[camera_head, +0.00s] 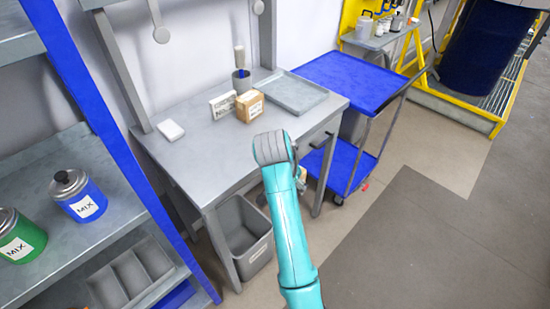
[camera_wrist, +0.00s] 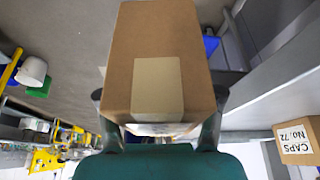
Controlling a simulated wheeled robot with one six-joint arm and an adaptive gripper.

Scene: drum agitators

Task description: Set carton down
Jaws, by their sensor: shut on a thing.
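A brown cardboard carton (camera_wrist: 158,38) with a pale tape strip fills the upper middle of the wrist view. My gripper (camera_wrist: 160,115) is shut on it, with one dark finger on each side. In the head view my teal arm reaches up in front of the grey worktable (camera_head: 190,155); the gripper and held carton are hidden behind it. What is under the held carton cannot be seen clearly.
On the worktable stand a small carton (camera_head: 250,106), marked CAPS No.72 in the wrist view (camera_wrist: 298,140), a white box (camera_head: 222,104), a cup with a brush (camera_head: 241,80), a grey tray (camera_head: 290,92) and a white block (camera_head: 171,130). A blue cart (camera_head: 350,78) adjoins right; a grey bin (camera_head: 242,235) is below.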

